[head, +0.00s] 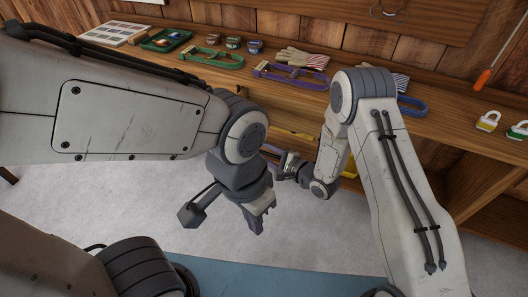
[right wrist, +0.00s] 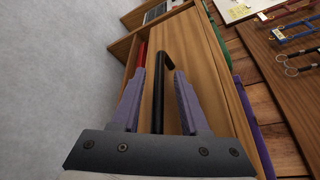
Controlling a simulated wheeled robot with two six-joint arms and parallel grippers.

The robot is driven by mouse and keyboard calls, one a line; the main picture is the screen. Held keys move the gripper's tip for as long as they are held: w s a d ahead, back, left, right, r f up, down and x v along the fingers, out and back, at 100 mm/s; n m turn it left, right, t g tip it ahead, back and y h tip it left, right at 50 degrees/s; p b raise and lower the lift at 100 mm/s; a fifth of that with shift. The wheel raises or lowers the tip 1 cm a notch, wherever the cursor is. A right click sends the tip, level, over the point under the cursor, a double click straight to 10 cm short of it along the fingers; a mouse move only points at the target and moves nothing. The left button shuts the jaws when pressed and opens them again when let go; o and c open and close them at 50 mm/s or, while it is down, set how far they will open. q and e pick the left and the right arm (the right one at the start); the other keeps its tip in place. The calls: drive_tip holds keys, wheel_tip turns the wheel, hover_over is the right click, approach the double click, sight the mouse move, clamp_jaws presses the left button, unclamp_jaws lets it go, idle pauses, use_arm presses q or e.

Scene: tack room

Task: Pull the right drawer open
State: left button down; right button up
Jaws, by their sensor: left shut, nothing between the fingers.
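The drawer's wooden front (right wrist: 215,75) fills the middle of the right wrist view. A black bar handle (right wrist: 167,62) stands out from it. My right gripper (right wrist: 160,73) is open, with its two purple-grey fingers on either side of the handle and visible gaps beside it. In the head view my right gripper (head: 281,174) is small, dark and partly hidden, low before the bench; the handle cannot be made out there. My left gripper (head: 256,226) is shut and empty, pointing down over the floor. How far the drawer is open cannot be told.
A red thing (right wrist: 142,56) shows beside the drawer front. Grey floor (head: 190,250) is open in front.

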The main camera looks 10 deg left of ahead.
drive_tip(key=p+v, duration=0.1)
drive_tip(key=v, duration=0.9)
drive_tip(key=shift+d, duration=0.2)
drive_tip(key=shift+s+r, duration=0.1)
